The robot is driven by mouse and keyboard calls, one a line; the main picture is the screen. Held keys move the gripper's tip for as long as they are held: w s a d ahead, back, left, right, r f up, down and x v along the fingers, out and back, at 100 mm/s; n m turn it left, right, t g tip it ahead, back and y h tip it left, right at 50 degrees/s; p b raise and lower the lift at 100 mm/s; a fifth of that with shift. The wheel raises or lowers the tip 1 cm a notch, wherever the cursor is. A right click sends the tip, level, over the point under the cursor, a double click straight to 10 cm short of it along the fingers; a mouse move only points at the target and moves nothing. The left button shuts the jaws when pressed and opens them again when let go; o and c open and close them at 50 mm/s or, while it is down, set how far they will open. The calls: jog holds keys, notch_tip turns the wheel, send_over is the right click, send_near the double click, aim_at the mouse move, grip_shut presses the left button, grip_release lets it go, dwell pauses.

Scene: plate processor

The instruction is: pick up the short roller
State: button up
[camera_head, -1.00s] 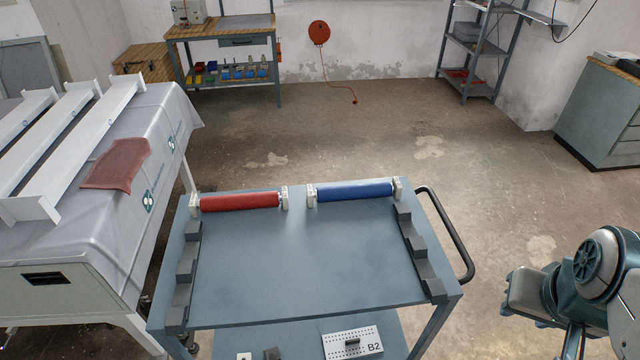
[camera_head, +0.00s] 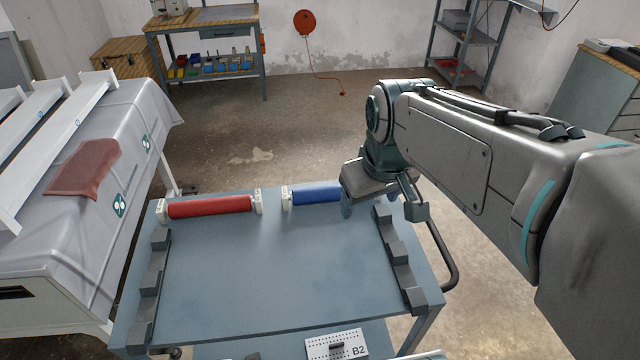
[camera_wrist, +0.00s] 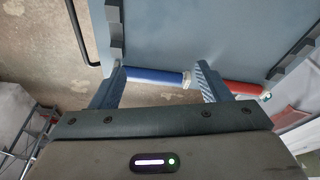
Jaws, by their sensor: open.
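A red roller (camera_head: 210,206) and a blue roller (camera_head: 316,196) lie end to end along the far edge of the cart top, each in white end blocks. They look close in length; I cannot tell surely which is the short one. My gripper (camera_head: 368,203) is over the far right corner of the cart and hides the blue roller's right end. In the wrist view, the blue roller (camera_wrist: 155,75) shows between the open fingers (camera_wrist: 160,72), which hold nothing. The red roller (camera_wrist: 243,87) is to the right, partly behind the right finger.
The blue-grey cart top (camera_head: 270,265) is bare in the middle. Dark notched rails (camera_head: 398,260) run along its left and right sides. A black handle (camera_head: 447,265) is at the right. A covered table with white beams and a red cloth (camera_head: 85,168) stands at the left.

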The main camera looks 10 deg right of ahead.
jog(key=w+f+n+g+b, duration=0.1)
jog(key=w+f+n+b, duration=0.2)
jog(key=w+n, duration=0.85)
jog(key=n+g+b, duration=0.2)
jog(key=n+b, duration=0.2)
send_near(332, 187)
notch_tip(332, 187, down, 5)
jog(key=shift+w+a+f+p, duration=0.1)
jog(key=shift+w+p, duration=0.05)
jog(key=shift+p, duration=0.3)
jog(key=shift+f+p, duration=0.65)
jog(key=shift+f, duration=2.35)
jog(key=c, duration=1.5)
jog(key=shift+r, duration=0.1)
